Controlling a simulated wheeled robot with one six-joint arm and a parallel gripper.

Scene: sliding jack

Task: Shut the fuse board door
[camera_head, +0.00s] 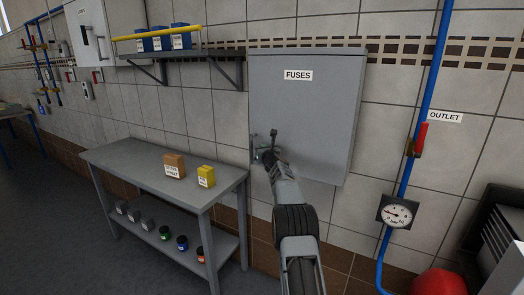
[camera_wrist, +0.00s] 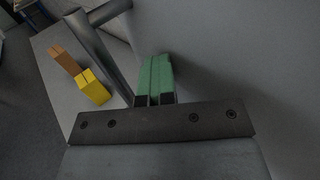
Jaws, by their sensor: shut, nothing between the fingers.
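The fuse board door (camera_head: 305,110) is a grey panel labelled FUSES on the tiled wall. It looks flat or nearly flat against its box; I cannot tell if a gap remains at its left edge. A dark handle (camera_head: 273,137) shows near its lower left edge. My gripper (camera_head: 260,154) is at that lower left edge, beside the handle. In the wrist view my gripper (camera_wrist: 154,72) has its green fingers together with nothing between them. A grey bar (camera_wrist: 96,55), apparently the handle, runs left of the fingers. The door's plain face (camera_wrist: 250,65) fills the right side.
A grey workbench (camera_head: 135,160) stands below left, with a brown box (camera_head: 174,166) and a yellow box (camera_head: 206,176). A shelf (camera_head: 190,55) with blue boxes hangs at upper left. A blue pipe (camera_head: 420,110) with a red valve lever and a gauge (camera_head: 398,212) is at right.

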